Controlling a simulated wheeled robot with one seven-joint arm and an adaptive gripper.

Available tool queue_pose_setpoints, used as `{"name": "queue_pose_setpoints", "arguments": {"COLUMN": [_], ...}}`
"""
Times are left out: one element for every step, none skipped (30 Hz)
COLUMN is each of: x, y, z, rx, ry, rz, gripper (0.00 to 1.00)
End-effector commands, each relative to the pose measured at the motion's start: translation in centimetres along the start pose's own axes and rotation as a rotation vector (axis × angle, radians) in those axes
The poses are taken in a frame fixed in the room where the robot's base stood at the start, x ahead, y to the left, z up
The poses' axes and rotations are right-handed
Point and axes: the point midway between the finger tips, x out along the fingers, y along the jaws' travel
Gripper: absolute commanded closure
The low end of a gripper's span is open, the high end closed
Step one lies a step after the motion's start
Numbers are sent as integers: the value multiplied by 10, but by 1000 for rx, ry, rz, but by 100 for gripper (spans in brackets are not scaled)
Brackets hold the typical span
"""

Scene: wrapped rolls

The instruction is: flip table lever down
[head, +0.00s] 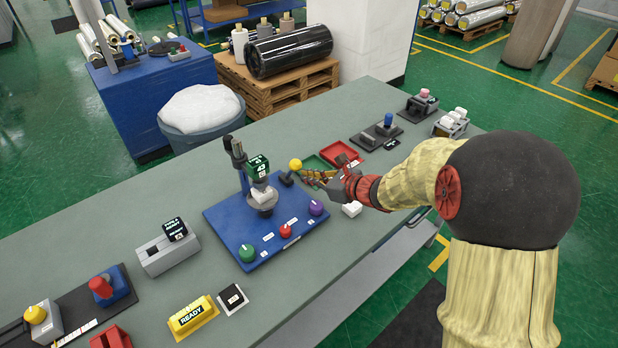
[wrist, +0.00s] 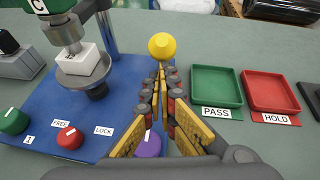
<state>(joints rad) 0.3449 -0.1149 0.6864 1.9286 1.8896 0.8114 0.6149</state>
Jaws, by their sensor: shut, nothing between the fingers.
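The table lever is a short dark stick with a yellow ball knob (head: 295,164). It stands at the back right of the blue board (head: 225,213), on a small dark base. In the wrist view, the yellow knob (wrist: 162,46) is straight beyond my fingertips, and the stick below it is mostly hidden by the fingers. My gripper (head: 304,174) comes in from the right, with its tips just beside and a little lower than the knob. In the wrist view, my gripper (wrist: 161,70) is shut with its tips together and nothing between them. I cannot tell whether the tips touch the lever.
A stand with a white block (wrist: 82,59) rises left of the lever. Green (head: 247,252), red (head: 286,231) and purple (head: 316,208) knobs line the board's front edge. A green tray (wrist: 216,86) and a red tray (wrist: 270,91) lie to the right.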

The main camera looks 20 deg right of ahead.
Motion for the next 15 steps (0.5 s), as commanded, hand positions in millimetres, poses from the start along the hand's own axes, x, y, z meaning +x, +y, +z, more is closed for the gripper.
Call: {"name": "queue_pose_setpoints", "arguments": {"x": [-1, -1, -1, 0, 0, 0, 0, 1, 1, 1, 1, 1, 1, 1, 1], "y": [0, 0, 0, 0, 0, -1, -1, -1, -1, -1, -1, -1, -1, -1, -1], "z": [4, 5, 6, 8, 8, 8, 7, 7, 8, 8, 8, 9, 9, 10, 10], "rx": [0, 0, 1, 2, 3, 4, 4, 5, 5, 5, 5, 5, 5, 5, 5], "ry": [5, 9, 16, 21, 26, 31, 34, 36, 39, 41, 43, 46, 49, 51, 55], "rz": [1, 2, 3, 4, 4, 4, 4, 4, 5, 5, 5, 6, 6, 7, 7], "gripper": [100, 100, 100, 100, 100, 100, 100, 100, 100, 100, 100, 100, 100, 100, 100]}}
